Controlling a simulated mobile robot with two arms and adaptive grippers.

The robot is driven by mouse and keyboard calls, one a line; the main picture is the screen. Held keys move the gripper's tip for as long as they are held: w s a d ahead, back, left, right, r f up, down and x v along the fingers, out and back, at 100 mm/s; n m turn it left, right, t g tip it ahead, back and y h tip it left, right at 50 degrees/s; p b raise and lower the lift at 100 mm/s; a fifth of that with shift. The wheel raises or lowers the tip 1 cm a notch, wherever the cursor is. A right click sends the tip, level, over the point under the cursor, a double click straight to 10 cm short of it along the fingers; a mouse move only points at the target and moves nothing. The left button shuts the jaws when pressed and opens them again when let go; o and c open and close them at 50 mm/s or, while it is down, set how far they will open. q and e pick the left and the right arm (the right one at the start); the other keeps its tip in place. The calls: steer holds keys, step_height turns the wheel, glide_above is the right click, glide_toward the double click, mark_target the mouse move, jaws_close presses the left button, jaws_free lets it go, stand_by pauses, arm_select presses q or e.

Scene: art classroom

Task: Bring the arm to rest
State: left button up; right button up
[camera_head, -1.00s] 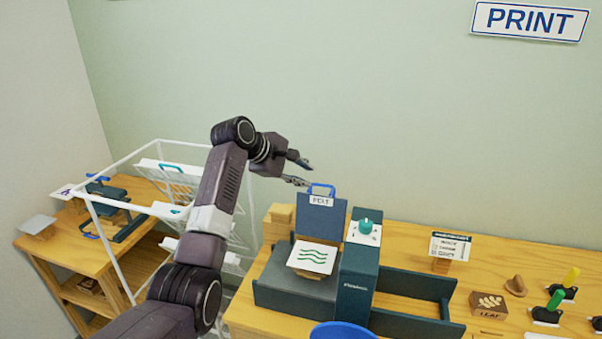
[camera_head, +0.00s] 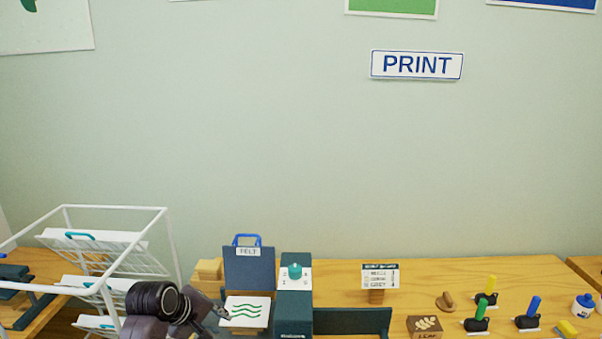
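My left arm (camera_head: 152,303) shows at the bottom left, low in the head view, with its dark round joints in front of the white rack. My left gripper (camera_head: 222,305) is small and partly hidden by the arm. Its fingers look apart, with nothing seen between them. It is beside the left edge of the white card with green wavy lines (camera_head: 248,312), which lies on the press under the raised blue FELT lid (camera_head: 249,271). I cannot tell whether it touches anything. My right gripper is not in view.
The white wire rack (camera_head: 112,208) stands at left. The press's teal dial (camera_head: 295,271), a small sign (camera_head: 380,276), a LEAF block (camera_head: 425,326) and several coloured-handled tools stand on the wooden table (camera_head: 520,275).

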arm_select(q)
steer(key=s+f+m+g+y, duration=0.1)
steer(key=s+f+m, duration=0.3)
steer(key=s, duration=0.5)
steer(key=s+f+m+g+y, duration=0.1)
steer(key=s+f+m, duration=0.1)
steer(key=s+f, duration=0.6)
steer(key=s+d+r+m+g, duration=0.15)
steer(key=s+m, duration=0.45)
steer(key=s, duration=1.5)
step_height(320, 180, down, 29)
steer(key=s+g+b, duration=0.1)
steer(key=s+b, duration=0.1)
steer(key=b, duration=0.2)
steer(key=s+a+f+g+b, duration=0.1)
steer(key=s+a+f+b, duration=0.2)
steer(key=s+f, duration=1.4)
step_height(320, 180, down, 4)
steer(key=shift+s+f+y+b, duration=0.15)
steer(key=shift+s+y+b, duration=0.15)
steer(key=shift+b, duration=0.3)
